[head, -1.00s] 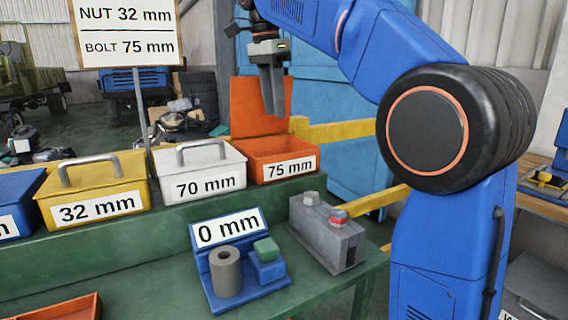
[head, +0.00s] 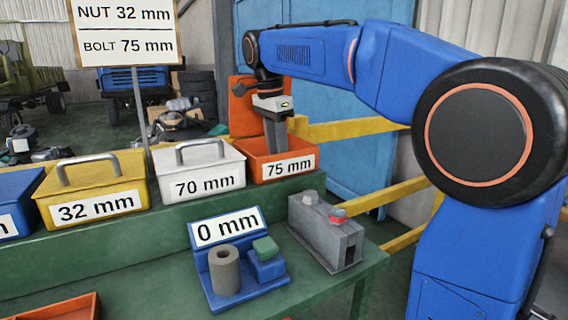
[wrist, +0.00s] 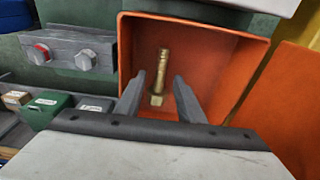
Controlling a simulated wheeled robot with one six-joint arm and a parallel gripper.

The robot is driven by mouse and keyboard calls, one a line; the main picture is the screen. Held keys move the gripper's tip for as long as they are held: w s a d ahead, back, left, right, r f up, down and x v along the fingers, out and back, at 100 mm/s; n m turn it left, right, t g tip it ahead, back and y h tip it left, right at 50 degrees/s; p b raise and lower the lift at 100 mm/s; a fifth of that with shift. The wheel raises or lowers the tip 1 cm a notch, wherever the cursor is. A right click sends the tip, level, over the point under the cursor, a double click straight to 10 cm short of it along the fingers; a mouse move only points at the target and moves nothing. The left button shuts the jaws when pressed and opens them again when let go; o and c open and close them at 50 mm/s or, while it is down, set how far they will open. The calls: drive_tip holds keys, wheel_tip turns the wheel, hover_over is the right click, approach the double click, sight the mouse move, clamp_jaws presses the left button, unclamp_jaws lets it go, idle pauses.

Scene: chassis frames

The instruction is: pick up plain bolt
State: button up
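The plain bolt (wrist: 160,77) is brass-coloured and lies inside the orange 75 mm box, seen in the wrist view. Its head end is nearer my gripper and its shank points away. The orange box (head: 255,171) has its lid open at the back; its wall also shows in the wrist view (wrist: 128,50). My gripper (head: 275,146) points down into the box. In the wrist view its two fingers (wrist: 157,87) are apart, one on each side of the bolt's head end, with nothing between them that I can see held. In the head view the box front hides the fingertips and the bolt.
A white 70 mm box (head: 204,170) and a yellow 32 mm box (head: 92,190) stand left of the orange box. A blue 0 mm fixture (head: 229,296) and a grey block with a red knob (head: 325,237) are in front. A sign (head: 126,32) reads nut 32 mm, bolt 75 mm.

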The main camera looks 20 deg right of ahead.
drive_tip(key=shift+f, duration=0.65)
drive_tip(key=shift+c, duration=0.7)
clamp_jaws()
